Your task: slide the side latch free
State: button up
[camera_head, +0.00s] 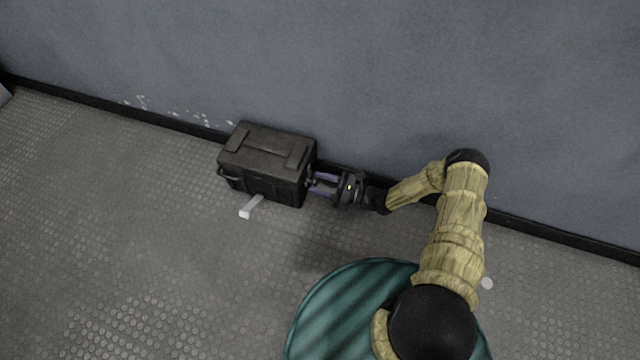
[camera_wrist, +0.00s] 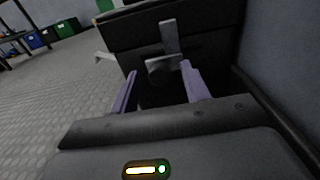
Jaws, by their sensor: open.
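A dark box (camera_head: 265,160) with a lid stands on the floor against the wall; its near side fills the top of the wrist view (camera_wrist: 135,28). The side latch (camera_wrist: 169,38) is a grey upright bar with a stubby grey tab at its foot, on the box side facing my gripper. My gripper (camera_head: 312,184) is at the right side of the box, its two purple fingers apart. In the wrist view, the tab shows between the fingertips (camera_wrist: 158,70), closer to the right finger. I cannot tell whether they touch.
A pale lever (camera_head: 250,207) sticks out from the box's front, low over the floor; it also shows in the wrist view (camera_wrist: 105,57). The wall (camera_head: 400,80) runs close behind the box and my gripper. The floor (camera_head: 120,220) is clear to the left. Blue and green bins (camera_wrist: 65,28) stand far off.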

jog(key=shift+a, duration=0.2)
grip_shut()
jog(key=shift+s+a+r+p, duration=0.15)
jog(key=shift+s+p, duration=0.45)
jog(key=shift+p, duration=0.2)
jog(key=shift+s+a+p, duration=0.2)
jog(key=shift+s+p, duration=0.35)
jog(key=shift+s, duration=0.05)
jog(key=shift+s+f, duration=0.15)
jog(key=shift+f, duration=0.05)
grip_release()
